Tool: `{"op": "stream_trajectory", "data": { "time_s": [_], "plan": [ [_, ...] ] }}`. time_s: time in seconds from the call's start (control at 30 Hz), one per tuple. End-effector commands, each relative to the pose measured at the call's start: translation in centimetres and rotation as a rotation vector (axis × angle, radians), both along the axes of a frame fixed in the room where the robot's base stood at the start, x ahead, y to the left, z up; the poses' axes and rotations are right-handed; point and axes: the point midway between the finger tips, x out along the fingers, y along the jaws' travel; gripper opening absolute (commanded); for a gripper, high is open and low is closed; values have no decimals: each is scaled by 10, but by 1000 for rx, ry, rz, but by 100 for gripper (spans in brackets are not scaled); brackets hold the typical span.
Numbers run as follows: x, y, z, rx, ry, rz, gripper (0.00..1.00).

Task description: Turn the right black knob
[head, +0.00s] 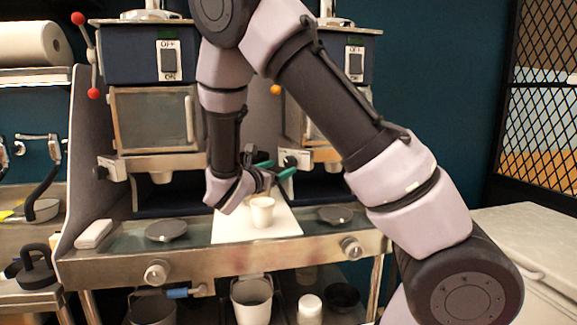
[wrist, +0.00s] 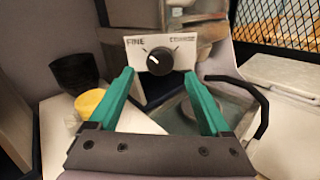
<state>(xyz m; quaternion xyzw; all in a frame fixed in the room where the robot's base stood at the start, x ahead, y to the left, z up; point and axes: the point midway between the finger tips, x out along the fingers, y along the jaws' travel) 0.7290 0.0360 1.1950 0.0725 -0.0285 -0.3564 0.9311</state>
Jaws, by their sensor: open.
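The right black knob (wrist: 159,61) sits on a white plate (wrist: 183,50) marked FINE at its left, with smaller lettering at its right. In the wrist view it lies between my two green fingertips, with a gap on each side. In the head view the knob (head: 290,161) is small, on the front of the right grinder. My gripper (wrist: 159,75) is open and empty, pointing at the plate; I cannot tell how far the tips are from the knob. In the head view my gripper (head: 279,169) is beside the knob, partly hidden by my arm.
A white cup (head: 262,213) stands on a white board (head: 285,223) below my gripper. Dark round discs (head: 166,231) lie on the counter on both sides. The left grinder (head: 150,120) is clear of my arm. A mesh partition (head: 552,110) stands at the right.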

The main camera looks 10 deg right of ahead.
Motion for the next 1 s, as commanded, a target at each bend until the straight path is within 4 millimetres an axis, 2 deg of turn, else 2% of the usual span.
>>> {"op": "stream_trajectory", "data": {
  "time_s": [0.13, 0.3, 0.67, 0.7, 0.73, 0.87, 0.9, 1.0],
  "plan": [
    [20, -20, 0, -1, 0, -4, 82],
    [35, -32, 0, 0, 0, -2, 82],
    [40, -36, 0, 1, 1, -1, 82],
    [40, -36, 0, 2, 0, -1, 78],
    [40, -36, 0, 2, 0, -1, 66],
    [40, -36, 0, 2, 0, -1, 17],
    [40, -36, 0, 2, 0, -1, 1],
    [39, -36, 0, 2, 0, -1, 0]
  ]
}}
